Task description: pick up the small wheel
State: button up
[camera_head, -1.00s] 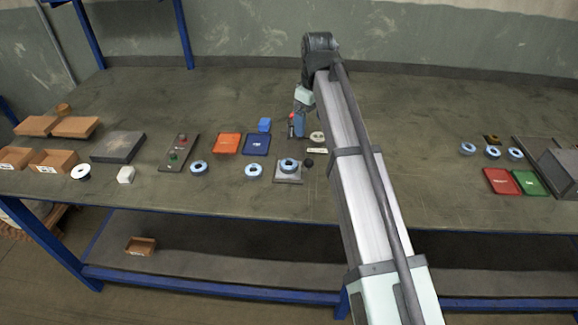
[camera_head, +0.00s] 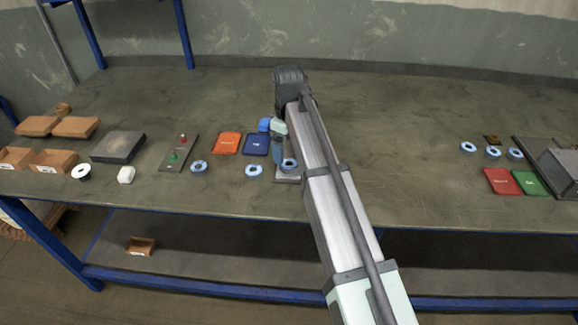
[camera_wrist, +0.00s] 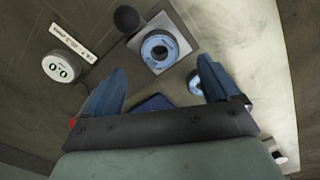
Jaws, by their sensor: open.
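Several blue-and-grey flap discs lie about; I cannot tell for sure which is the small wheel. One disc (camera_wrist: 160,48) lies on a square grey plate (camera_wrist: 181,27); in the head view this disc (camera_head: 289,165) shows partly behind my arm. Another disc (camera_wrist: 194,84) lies beside my right-hand finger, partly covered by it. Two more discs, one (camera_head: 254,170) and another (camera_head: 198,167), lie to the left. My gripper (camera_wrist: 162,68) is open and empty, above the bench, with the plate ahead of its fingertips. Its fingertips are not clear in the head view.
A round pale piece with two dark holes (camera_wrist: 62,67), a white label (camera_wrist: 73,40) and a black knob (camera_wrist: 127,18) lie near the plate. Red (camera_head: 227,143) and blue (camera_head: 256,144) trays and a button panel (camera_head: 179,153) stand left.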

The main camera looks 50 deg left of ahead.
aim_at(289, 160)
jog(key=shift+d+f, duration=0.15)
jog(key=shift+f, duration=2.55)
jog(key=c, duration=1.2)
jog(key=shift+r, duration=0.1)
